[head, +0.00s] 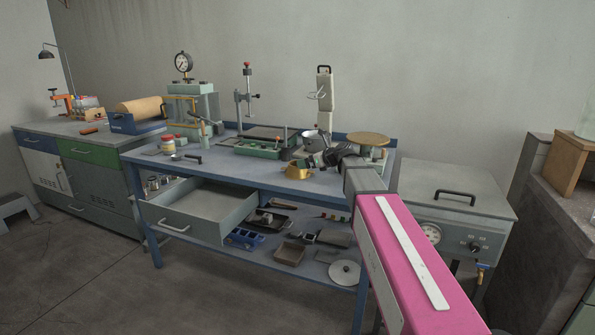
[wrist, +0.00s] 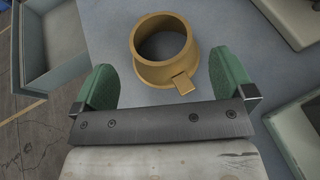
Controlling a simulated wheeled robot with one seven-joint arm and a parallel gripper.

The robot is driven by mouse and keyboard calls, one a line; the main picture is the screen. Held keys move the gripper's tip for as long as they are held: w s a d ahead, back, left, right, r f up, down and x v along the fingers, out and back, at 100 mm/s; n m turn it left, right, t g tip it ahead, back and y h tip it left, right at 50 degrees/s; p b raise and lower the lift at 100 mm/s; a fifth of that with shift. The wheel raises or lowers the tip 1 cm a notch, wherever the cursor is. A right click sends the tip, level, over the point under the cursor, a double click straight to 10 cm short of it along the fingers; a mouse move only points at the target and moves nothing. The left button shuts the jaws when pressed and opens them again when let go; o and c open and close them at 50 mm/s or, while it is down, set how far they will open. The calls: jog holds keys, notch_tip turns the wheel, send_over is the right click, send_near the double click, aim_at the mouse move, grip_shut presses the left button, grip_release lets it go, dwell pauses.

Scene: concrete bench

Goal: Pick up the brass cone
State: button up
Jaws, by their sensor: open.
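The brass cone (wrist: 151,72) is a hollow, open-topped ring with a flared base and a small tab on its near side. In the head view the brass cone (head: 298,171) sits on the blue bench top, near the front edge. My gripper (wrist: 162,82) is open, with one green finger on each side of the near part of the cone. In the wrist view there is a gap between each finger and the cone. In the head view my gripper (head: 321,160) is close beside the cone, partly hidden by my arm.
An open grey drawer (head: 208,208) juts from the bench front, left of the cone. A green tool tray (head: 258,151) and a round tan-topped stand (head: 368,139) are behind it. A red-lidded jar (head: 168,142) stands to the left.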

aim_at(291, 164)
jog(key=shift+x, duration=3)
jog(key=shift+s, duration=0.2)
jog(key=c, duration=0.6)
